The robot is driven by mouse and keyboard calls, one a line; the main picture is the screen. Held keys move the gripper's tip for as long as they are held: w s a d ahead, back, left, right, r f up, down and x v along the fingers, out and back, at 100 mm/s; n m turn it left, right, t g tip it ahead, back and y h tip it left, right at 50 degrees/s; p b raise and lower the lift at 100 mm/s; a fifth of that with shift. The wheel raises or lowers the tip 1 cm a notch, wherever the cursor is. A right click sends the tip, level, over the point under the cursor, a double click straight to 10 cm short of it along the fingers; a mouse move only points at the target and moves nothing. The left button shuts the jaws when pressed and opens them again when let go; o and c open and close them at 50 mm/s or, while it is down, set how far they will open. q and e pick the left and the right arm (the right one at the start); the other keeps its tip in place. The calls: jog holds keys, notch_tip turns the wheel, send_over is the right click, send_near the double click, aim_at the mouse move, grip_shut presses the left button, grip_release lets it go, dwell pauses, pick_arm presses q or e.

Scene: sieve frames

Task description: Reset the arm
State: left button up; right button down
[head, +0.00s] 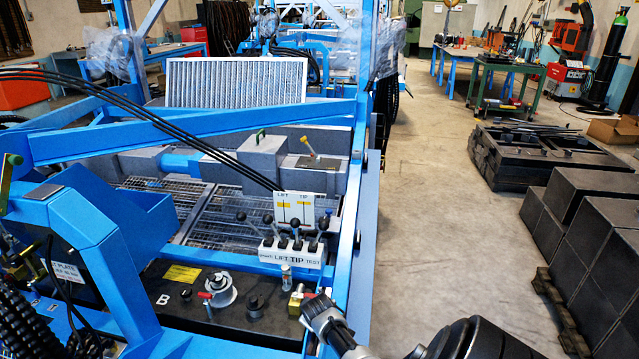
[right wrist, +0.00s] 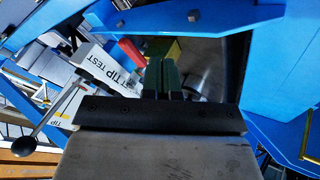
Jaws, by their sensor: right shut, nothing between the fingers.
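My right arm (head: 480,340) comes in from the bottom right of the head view and reaches to the blue machine's right rail. Its gripper (head: 312,305) is beside the front corner of the machine's black panel. In the right wrist view the gripper's two green fingers (right wrist: 162,78) are together, with nothing held between them. A white lever block marked TIP and TEST (right wrist: 112,75) shows to the left of the fingers there. I cannot tell whether the fingers touch anything. My left gripper is not in view.
The blue frame rail (head: 352,262) runs close to the right gripper. The lever block (head: 290,253) and a black panel with knobs (head: 235,308) lie to its left. Black blocks (head: 585,230) stand at the right. The concrete floor (head: 440,200) between is clear.

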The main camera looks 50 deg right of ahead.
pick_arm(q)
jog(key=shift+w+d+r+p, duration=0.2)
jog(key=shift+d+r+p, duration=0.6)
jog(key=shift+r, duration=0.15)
pick_arm(e)
jog(key=d+v, duration=0.1)
jog(key=v, duration=0.5)
jog(key=shift+s, duration=0.45)
jog(key=shift+a+r, duration=0.1)
jog(key=shift+r, duration=0.05)
